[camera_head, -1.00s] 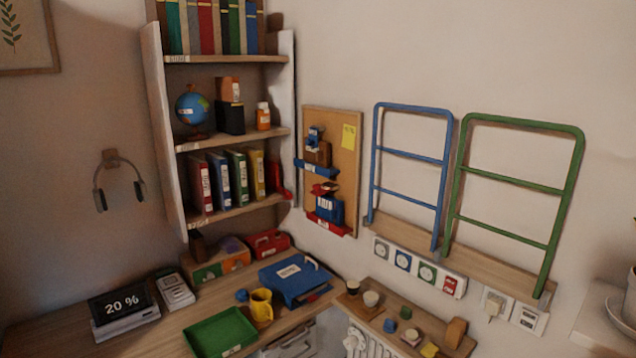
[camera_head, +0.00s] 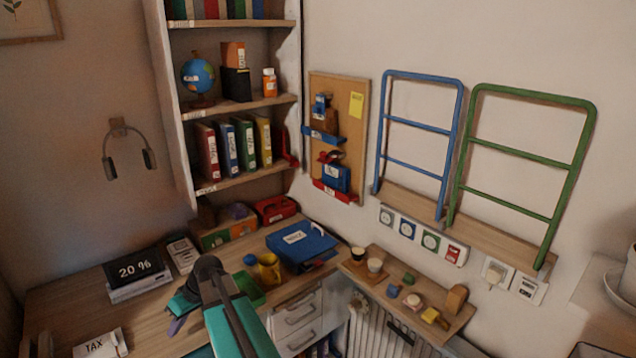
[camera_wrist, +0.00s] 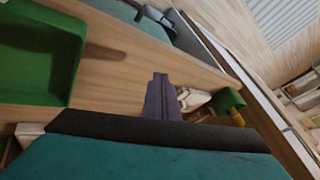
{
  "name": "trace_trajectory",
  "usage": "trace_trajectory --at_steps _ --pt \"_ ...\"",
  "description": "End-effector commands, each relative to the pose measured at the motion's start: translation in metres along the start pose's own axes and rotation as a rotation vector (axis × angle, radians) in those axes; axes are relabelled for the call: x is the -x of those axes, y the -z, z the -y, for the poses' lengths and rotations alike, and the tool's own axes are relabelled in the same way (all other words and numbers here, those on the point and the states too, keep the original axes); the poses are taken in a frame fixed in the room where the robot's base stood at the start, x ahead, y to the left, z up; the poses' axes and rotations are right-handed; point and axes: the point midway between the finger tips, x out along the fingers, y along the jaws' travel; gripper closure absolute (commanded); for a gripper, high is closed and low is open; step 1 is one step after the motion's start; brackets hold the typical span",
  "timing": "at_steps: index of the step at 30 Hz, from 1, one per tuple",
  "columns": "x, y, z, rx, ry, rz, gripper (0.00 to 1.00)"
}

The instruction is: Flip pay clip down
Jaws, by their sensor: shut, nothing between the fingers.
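On the cork board (camera_head: 357,88) on the wall, a blue clip bar (camera_head: 320,137) sits above a red clip bar (camera_head: 333,192). Each bears a small label too small to read, so I cannot tell which is the pay clip. Small blue, brown and red items show above each bar. My gripper (camera_head: 177,325) is low over the front of the desk, well left of and below the board. In the wrist view its purple fingers (camera_wrist: 160,97) are together and empty. The board is not in the wrist view.
The green tray (camera_wrist: 35,60) lies on the desk, partly behind my arm in the head view. A yellow mug (camera_head: 269,268) and a blue binder (camera_head: 300,242) stand near it. A TAX item (camera_head: 101,345) is front left.

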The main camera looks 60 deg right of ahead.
Motion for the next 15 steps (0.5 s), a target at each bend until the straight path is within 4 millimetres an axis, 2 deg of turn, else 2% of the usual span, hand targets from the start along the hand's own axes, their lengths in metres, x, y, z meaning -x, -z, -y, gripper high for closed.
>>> trace_trajectory --at_steps 1,6,11,15 --pt "0.015 0.011 -0.021 -0.005 -0.013 -0.04 1.0" --pt "0.068 0.039 -0.076 -0.001 -0.056 -0.168 1.0" --pt "0.126 0.059 -0.127 0.008 -0.111 -0.285 1.0" --pt "0.182 0.069 -0.171 0.017 -0.168 -0.382 1.0"
